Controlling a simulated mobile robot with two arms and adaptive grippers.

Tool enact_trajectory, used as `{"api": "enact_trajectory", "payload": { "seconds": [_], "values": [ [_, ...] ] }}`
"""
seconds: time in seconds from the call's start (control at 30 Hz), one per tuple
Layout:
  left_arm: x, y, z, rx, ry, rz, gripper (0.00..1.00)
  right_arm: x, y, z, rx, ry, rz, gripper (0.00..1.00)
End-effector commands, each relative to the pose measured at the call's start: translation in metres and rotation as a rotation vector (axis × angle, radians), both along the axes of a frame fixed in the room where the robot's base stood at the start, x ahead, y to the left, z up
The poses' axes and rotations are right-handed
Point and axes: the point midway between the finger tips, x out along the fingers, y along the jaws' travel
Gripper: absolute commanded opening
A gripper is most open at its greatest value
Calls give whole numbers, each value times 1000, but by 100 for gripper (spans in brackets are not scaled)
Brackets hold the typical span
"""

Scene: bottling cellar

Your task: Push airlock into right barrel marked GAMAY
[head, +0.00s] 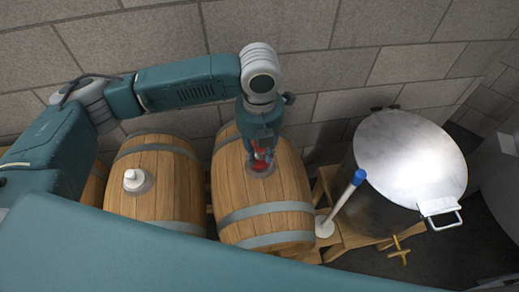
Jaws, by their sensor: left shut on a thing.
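The right of the two well-visible wooden barrels (265,195) lies on its side with grey hoops. No GAMAY lettering is readable on it from here. My left gripper (262,158) points down over the top of this barrel and is shut on the airlock (260,166), of which a small red part shows between the fingers. The airlock is at the grey round bung area (261,172) on the barrel's top. The fingers hide most of it, so I cannot tell how deep it sits. My right gripper is not in view.
A left barrel (170,195) carries a white fitting (133,181) on top. A large lidded steel pot (408,155) stands farther right. A stone wall (330,40) closes the back.

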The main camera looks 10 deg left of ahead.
Motion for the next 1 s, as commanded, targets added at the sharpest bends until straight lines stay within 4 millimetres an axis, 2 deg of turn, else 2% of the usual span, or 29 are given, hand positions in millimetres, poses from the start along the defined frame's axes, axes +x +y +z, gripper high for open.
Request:
{"api": "enact_trajectory", "payload": {
  "seconds": [0.23, 0.27, 0.37, 0.57, 0.7, 1.0],
  "values": [
    [0, 0, 0, 0, -1, 0, 0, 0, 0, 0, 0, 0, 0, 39],
    [0, 0, 0, 0, -1, 0, 28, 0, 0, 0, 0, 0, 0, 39],
    [0, 0, 0, 0, -1, 0, 48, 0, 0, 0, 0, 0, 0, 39],
    [0, 0, 0, 0, -1, 0, 48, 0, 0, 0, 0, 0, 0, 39],
    [0, 0, 0, 0, -1, 0, 67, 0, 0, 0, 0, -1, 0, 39],
    [0, 0, 1, 0, -1, 0, 67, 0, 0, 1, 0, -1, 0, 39]
  ]
}}
